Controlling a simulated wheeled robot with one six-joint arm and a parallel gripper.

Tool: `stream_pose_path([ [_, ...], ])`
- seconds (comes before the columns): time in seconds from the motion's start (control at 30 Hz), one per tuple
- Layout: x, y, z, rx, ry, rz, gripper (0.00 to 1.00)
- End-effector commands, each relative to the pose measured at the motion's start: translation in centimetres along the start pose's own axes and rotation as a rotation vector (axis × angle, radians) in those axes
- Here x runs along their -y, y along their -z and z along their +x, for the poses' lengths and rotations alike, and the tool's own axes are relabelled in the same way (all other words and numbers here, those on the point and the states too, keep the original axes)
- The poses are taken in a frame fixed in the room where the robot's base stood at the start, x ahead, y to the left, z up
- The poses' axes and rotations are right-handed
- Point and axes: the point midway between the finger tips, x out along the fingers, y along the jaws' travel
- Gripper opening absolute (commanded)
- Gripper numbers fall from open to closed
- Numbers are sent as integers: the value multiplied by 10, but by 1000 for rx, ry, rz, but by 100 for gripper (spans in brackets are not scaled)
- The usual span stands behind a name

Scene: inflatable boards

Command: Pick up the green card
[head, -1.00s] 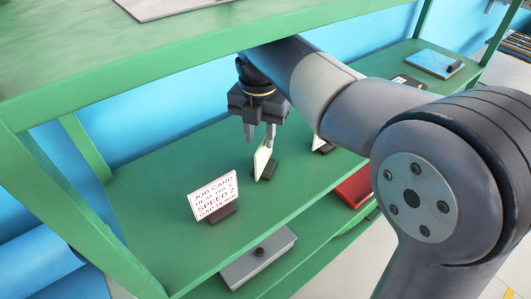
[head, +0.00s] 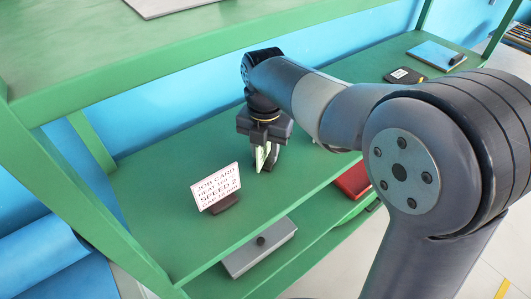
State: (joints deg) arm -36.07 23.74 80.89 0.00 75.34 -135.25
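A pale green card (head: 262,157) stands upright, nearly edge-on, on the middle shelf (head: 180,158). My gripper (head: 265,152) points down right over it, with its fingers low around the card's upper part. The fingers are partly hidden, and I cannot tell whether they touch or grip the card. A dark shape just right of the card may be its stand or a finger. A white card (head: 215,188) printed "JOB CARD" and "SPEED 2" leans in a dark stand (head: 224,203) to the left and nearer.
A black labelled item (head: 403,76) and a blue board (head: 436,55) lie toward the right end. Below are a grey box (head: 258,248) and a red item (head: 354,181). The shelf's left part is clear.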

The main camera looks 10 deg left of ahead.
Motion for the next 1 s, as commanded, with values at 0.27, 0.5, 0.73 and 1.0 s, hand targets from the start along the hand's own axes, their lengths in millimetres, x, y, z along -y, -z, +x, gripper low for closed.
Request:
stream_pose_path([
  [0.27, 0, 0, 2, 0, 0, 0, 26],
  [0.5, 0, 0, 2, 0, 0, 0, 6],
  [0.73, 0, 0, 2, -1, 1, 0, 0],
  [1.0, 0, 0, 2, -1, 0, 0, 0],
])
